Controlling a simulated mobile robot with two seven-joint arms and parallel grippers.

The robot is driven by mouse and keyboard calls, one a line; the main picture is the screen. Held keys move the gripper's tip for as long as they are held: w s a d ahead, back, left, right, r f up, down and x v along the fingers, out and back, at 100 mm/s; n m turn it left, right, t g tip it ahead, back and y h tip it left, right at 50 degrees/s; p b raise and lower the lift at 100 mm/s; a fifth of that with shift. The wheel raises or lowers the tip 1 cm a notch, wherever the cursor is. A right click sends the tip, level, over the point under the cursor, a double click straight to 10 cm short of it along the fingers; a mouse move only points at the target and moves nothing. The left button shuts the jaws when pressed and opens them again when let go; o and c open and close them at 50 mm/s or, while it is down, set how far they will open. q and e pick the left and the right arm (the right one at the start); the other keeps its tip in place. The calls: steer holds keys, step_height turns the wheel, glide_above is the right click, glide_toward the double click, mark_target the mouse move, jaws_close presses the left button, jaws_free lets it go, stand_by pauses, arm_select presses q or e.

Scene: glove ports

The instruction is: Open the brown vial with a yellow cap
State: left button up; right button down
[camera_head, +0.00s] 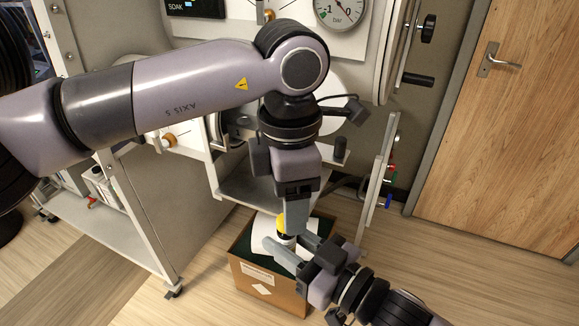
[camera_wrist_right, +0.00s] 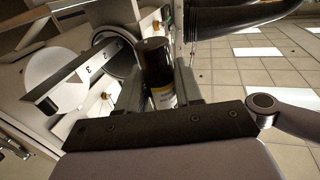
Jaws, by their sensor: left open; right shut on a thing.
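The brown vial (camera_wrist_right: 160,75) stands between the fingers of my right gripper (camera_wrist_right: 160,92) in the right wrist view, with its dark brown end and pale label showing. In the head view its yellow cap (camera_head: 281,221) shows above my right gripper (camera_head: 286,243), which is shut on the vial's body. My left gripper (camera_head: 292,222) points down from above and is open. Its fingers are at the cap's height, one just right of the cap and overlapping it in the picture. I cannot tell whether they touch the cap. The cap is not clearly visible in the right wrist view.
An open cardboard box (camera_head: 262,286) stands on the floor below the grippers. A white cabinet with a pressure gauge (camera_head: 341,10) is behind my left arm. A metal frame with coloured fittings (camera_head: 377,190) is right of the grippers. A wooden door (camera_head: 520,130) is farther right.

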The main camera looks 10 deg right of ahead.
arm_select(q)
steer(key=shift+f, duration=1.15)
jaws_close()
steer(key=shift+r, duration=0.15)
steer(key=shift+r, duration=1)
